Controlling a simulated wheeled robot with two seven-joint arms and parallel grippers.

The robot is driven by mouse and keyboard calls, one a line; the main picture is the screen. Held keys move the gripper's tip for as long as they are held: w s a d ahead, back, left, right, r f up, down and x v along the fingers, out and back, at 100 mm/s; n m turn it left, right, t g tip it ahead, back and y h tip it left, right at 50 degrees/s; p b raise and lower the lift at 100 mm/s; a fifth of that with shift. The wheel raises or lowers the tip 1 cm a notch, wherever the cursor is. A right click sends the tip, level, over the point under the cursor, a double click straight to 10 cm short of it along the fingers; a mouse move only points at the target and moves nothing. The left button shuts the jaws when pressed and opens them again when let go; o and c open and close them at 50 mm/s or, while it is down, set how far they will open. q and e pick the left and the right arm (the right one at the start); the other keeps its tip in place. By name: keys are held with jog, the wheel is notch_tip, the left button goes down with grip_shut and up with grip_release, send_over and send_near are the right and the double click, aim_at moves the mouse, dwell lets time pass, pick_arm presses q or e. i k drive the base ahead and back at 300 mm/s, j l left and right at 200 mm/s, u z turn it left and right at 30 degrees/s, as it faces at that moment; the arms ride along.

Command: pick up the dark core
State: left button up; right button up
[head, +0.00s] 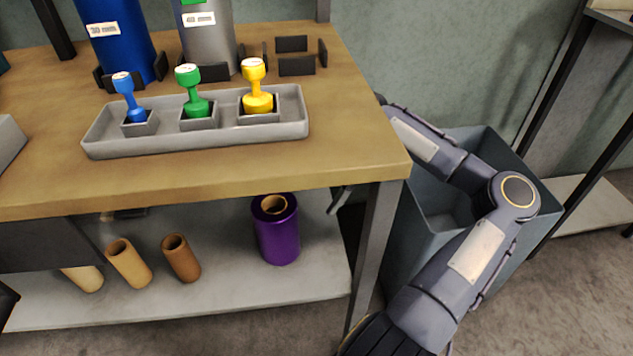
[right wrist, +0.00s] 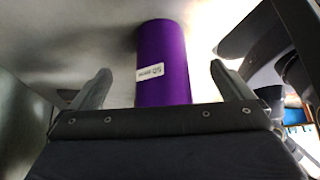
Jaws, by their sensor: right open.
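The dark core (head: 181,260) is a brown hollow cardboard tube. It stands tilted on the lower shelf under the table, to the right of two lighter tubes, a tan core (head: 129,264) and a paler core (head: 84,279). My right gripper (head: 340,199) is under the table's right end, partly hidden by the table edge and leg, right of the purple roll (head: 277,232). In the right wrist view its open fingers (right wrist: 160,68) frame the purple roll (right wrist: 163,60), with nothing held. The dark core does not show clearly in that view. My left gripper is not seen.
The tabletop (head: 350,140) carries a grey tray (head: 215,140) with blue, green and yellow handled dies, and blue and silver rolls behind. A table leg (head: 375,240) and a grey bin (head: 430,210) stand by my right arm. Bare shelf (head: 225,285) lies between the dark core and purple roll.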

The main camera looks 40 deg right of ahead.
aim_at(175, 247)
jog(key=k+l, duration=0.2)
jog(key=k, duration=0.3)
jog(key=k+l, duration=0.15)
jog(key=k, duration=0.3)
